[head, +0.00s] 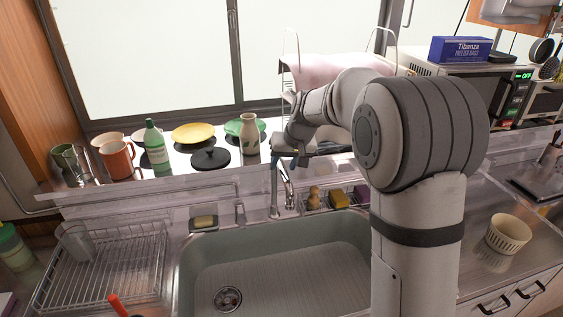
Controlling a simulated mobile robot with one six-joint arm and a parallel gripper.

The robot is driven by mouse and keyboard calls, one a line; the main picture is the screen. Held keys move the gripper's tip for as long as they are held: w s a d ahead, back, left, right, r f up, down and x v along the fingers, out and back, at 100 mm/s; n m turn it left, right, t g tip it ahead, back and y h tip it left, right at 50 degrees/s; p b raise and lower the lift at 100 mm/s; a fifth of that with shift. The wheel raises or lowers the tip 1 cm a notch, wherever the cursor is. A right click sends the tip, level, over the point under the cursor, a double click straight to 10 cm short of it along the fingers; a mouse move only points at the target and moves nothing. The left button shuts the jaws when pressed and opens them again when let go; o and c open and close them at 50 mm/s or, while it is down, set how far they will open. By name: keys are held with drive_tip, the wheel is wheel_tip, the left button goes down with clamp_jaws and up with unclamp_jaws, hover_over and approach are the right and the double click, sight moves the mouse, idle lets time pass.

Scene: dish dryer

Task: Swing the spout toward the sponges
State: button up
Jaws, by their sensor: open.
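The metal faucet with its spout (289,190) stands at the back edge of the sink, left of the sponges. A yellow sponge (338,200) sits on the back ledge to the right of the spout, with a purple one (362,195) beside it, partly hidden by my arm. My gripper (287,165) is open and points down at the top of the faucet. Its fingers overlap the faucet in the picture, and I cannot tell whether they touch it.
The sink (260,262) is empty below. A wire dish rack (105,270) with a glass stands at left. A green bottle (156,148), mugs, plates and a vase (249,134) line the back shelf. A soap dish (204,223) sits left of the faucet.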

drive_tip(key=shift+w+f, duration=0.1)
drive_tip(key=shift+f, duration=0.2)
clamp_jaws()
idle(0.4)
